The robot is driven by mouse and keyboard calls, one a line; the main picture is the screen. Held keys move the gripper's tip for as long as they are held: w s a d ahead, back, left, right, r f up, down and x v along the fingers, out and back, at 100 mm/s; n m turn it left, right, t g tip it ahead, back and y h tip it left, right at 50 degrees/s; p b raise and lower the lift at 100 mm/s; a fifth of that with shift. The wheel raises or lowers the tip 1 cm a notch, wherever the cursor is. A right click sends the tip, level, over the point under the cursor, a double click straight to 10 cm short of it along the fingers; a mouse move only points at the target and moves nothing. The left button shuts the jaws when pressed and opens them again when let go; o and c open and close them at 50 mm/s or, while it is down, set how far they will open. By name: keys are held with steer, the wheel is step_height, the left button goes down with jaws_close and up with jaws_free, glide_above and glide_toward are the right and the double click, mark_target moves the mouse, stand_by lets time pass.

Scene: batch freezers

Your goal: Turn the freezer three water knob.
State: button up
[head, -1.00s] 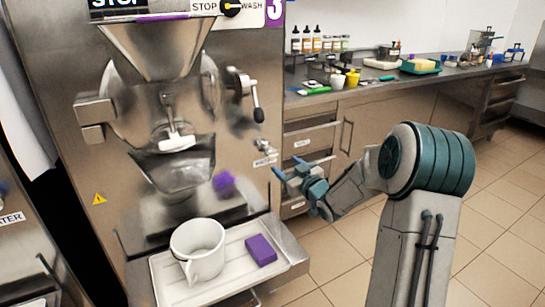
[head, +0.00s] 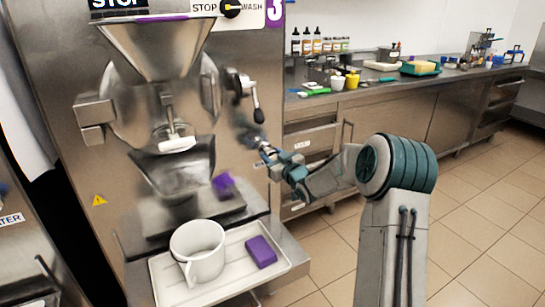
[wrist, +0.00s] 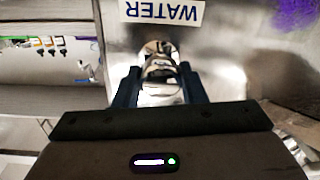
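Freezer three (head: 60,60) is the steel machine marked with a 3 at the left of the head view. Its small chrome water knob (head: 263,147) sticks out low on its right side. In the wrist view the knob (wrist: 158,62) stands straight ahead, below an upside-down WATER label (wrist: 163,12). My gripper (head: 273,158) is at the knob. In the wrist view the two dark fingers of my gripper (wrist: 158,80) are apart, one on each side of the knob. Whether they touch it cannot be told.
A lever with a black handle (head: 256,105) sits above the knob. Below, a tray (head: 222,282) holds a white jug (head: 198,250) and a purple block (head: 261,251). A steel counter (head: 385,92) with bottles and cups runs behind. The tiled floor at right is clear.

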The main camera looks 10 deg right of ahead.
steer(key=c, duration=0.3)
steer(key=shift+f+b, duration=0.15)
steer(key=shift+b, duration=0.25)
steer(key=shift+a+f+n+b, duration=0.1)
steer(key=shift+n+b, duration=0.6)
steer(key=shift+b, duration=0.1)
steer(key=n+b, duration=0.2)
steer(key=b, duration=0.1)
steer(key=shift+f, duration=0.1)
steer(key=n+b, duration=0.5)
steer(key=b, duration=0.1)
steer(key=shift+n, duration=0.3)
steer(key=shift+n+h+b, duration=0.4)
steer(key=shift+n+b, duration=1.3)
steer(key=shift+n, duration=0.1)
steer(key=shift+r, duration=0.2)
